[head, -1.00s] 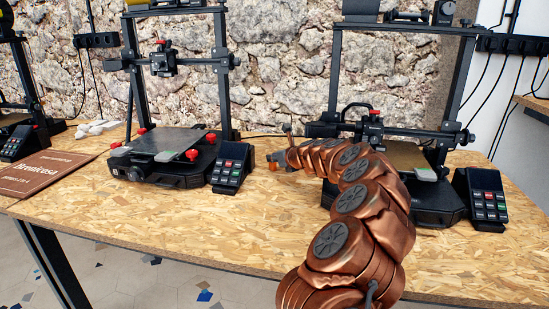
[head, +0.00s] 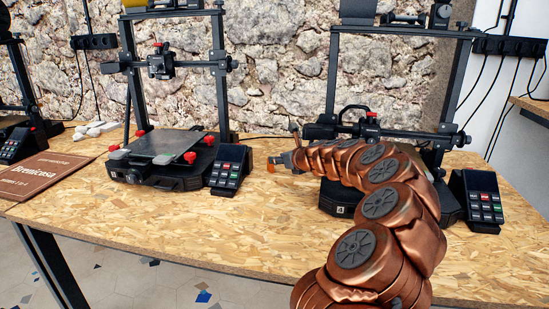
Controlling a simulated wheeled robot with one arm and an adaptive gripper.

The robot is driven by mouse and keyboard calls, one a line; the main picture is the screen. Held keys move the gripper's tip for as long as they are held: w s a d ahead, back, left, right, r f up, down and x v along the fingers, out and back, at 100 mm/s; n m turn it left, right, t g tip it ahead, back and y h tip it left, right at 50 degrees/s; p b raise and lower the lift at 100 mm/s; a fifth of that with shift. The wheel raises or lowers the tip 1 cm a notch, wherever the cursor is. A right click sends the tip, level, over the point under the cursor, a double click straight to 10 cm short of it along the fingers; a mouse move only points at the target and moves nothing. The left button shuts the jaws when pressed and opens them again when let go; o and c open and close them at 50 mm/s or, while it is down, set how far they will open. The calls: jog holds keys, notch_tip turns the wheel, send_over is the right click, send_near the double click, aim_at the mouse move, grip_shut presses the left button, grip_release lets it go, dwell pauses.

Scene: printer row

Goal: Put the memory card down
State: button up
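My gripper (head: 279,162) is small in the head view, at the far end of my copper arm. It is low over the wooden table, between the two nearer printers. A small orange patch (head: 270,168) shows at its tip. I cannot tell whether this is the memory card or part of the gripper, nor whether it touches the table. The fingers are too small to tell open from shut. I cannot make out the memory card for sure.
The left printer (head: 170,165) and its keypad screen (head: 229,167) stand left of my gripper. The right printer (head: 340,198) is partly behind my arm, with its keypad screen (head: 481,197) beside it. A brown booklet (head: 45,174) lies at left. The table's front middle (head: 200,220) is clear.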

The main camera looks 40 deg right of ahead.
jog(key=p+v, duration=0.1)
jog(key=v, duration=0.6)
jog(key=shift+a+r, duration=0.1)
jog(key=shift+a, duration=0.05)
